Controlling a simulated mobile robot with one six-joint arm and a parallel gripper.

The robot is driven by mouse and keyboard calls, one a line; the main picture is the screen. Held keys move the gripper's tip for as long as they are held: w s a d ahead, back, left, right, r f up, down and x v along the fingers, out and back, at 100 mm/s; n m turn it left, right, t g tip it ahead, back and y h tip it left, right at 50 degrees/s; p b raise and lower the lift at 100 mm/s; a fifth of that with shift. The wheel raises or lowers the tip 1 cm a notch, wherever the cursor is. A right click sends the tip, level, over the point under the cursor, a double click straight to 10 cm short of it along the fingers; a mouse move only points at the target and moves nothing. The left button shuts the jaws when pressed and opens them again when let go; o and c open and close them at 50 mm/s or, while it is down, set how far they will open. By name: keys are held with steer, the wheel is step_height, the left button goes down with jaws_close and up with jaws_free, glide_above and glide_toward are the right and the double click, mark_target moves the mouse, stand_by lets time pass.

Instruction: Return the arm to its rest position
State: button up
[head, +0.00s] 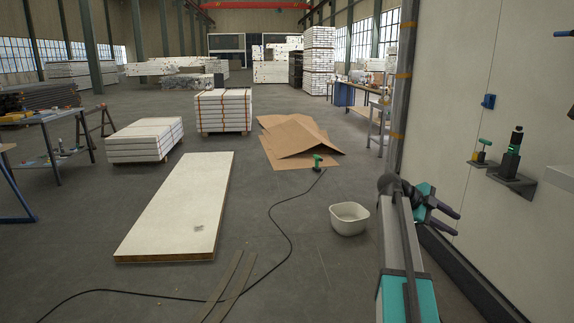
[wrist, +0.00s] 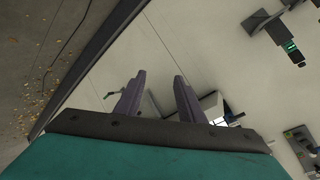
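My arm reaches up at the right of the head view, and my gripper (head: 456,222) points to the right, close to the pale wall panel (head: 455,90). In the wrist view my gripper (wrist: 158,78) shows two dark fingers set apart with nothing between them. The pale panel fills most of the background behind the fingers. Whether the fingertips touch the panel I cannot tell.
A white tub (head: 349,218), a cable (head: 288,235), a flat white slab (head: 175,210) and cardboard (head: 297,140) lie on the floor.

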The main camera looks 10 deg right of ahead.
steer(key=w+a+f+n+y+p, duration=0.1)
steer(key=a+f+n, duration=0.2)
steer(key=a+f, duration=0.6)
steer(key=w+a+f+n+y, duration=0.15)
steer(key=a+f, duration=0.25)
steer(key=f, duration=0.8)
steer(key=s+a+f+n+y+p, duration=0.1)
steer(key=s+a+f+n, duration=0.2)
steer(key=a+f, duration=0.5)
steer(key=s+a+f+n+p, duration=0.1)
steer(key=s+a+f+n, duration=0.25)
steer(key=a+f, duration=0.45)
steer(key=s+a+f+n+g+y, duration=0.1)
steer(key=s+a+f+n+y, duration=0.2)
steer(key=s+a+f+n, duration=0.75)
steer(key=s+a+f+n+y, duration=0.2)
steer(key=s+a+f+n, duration=0.2)
steer(key=s+a, duration=0.3)
steer(key=s+a+f+n+y+p, duration=0.1)
steer(key=s+a+f+n+y, duration=0.2)
steer(key=s, duration=0.8)
steer(key=shift+s+a+f+n+g, duration=0.3)
steer(key=shift+a+f+n, duration=0.9)
steer(key=shift+a, duration=0.8)
steer(key=shift+f, duration=0.15)
steer(key=shift+c, duration=0.6)
